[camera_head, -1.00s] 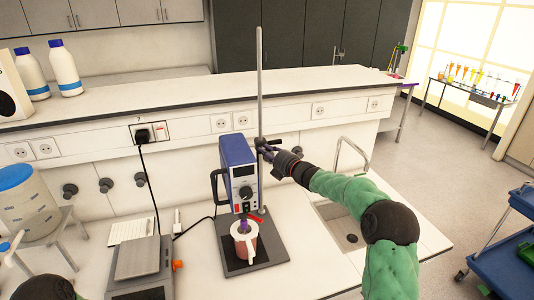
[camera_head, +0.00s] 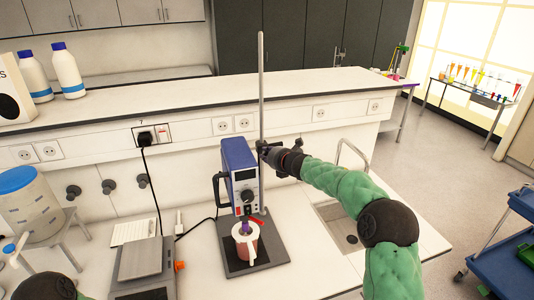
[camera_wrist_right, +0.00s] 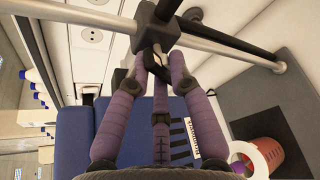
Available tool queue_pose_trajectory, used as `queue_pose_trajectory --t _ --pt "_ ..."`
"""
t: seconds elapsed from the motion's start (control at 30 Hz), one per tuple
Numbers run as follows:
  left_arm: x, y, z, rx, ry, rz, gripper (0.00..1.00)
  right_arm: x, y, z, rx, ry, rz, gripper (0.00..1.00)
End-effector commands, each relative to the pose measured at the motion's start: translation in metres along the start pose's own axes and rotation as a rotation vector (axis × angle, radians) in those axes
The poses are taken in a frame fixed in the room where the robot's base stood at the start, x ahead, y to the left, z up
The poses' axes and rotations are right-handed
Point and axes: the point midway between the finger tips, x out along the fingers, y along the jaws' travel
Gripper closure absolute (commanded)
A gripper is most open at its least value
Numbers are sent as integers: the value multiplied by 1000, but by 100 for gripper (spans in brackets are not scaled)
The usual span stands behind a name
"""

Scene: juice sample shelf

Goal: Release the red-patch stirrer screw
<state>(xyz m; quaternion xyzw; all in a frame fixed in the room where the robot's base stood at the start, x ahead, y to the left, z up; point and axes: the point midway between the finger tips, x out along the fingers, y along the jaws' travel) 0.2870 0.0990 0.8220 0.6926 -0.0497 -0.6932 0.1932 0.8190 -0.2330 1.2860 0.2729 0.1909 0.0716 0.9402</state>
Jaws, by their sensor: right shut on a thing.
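The blue overhead stirrer (camera_head: 238,165) is mounted on a tall grey stand rod (camera_head: 261,90), and it fills the lower left of the right wrist view (camera_wrist_right: 75,140). A dark clamp block (camera_wrist_right: 157,24) sits on the rod. My right gripper (camera_head: 266,150) is at the clamp beside the rod. In the right wrist view its purple fingers (camera_wrist_right: 155,60) close around a small dark screw at the block; the fingers mostly hide it, and I see no red patch on it. My left gripper is out of view.
A sink (camera_head: 340,225) lies to the right. A raised bench ledge (camera_head: 200,98) runs behind.

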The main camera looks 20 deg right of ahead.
Motion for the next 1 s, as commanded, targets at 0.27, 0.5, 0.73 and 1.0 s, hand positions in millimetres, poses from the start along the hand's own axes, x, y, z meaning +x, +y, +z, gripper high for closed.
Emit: queue_pose_trajectory --t 0.27,0.5,0.73,1.0 --pt "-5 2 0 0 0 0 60 3 -3 -10 -231 16 -102 100" --pt "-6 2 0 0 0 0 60 3 -3 -10 -393 16 -169 100" --pt "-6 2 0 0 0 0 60 3 -4 -10 -492 16 -211 100" --pt "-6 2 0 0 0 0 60 3 -4 -10 -537 16 -230 100"
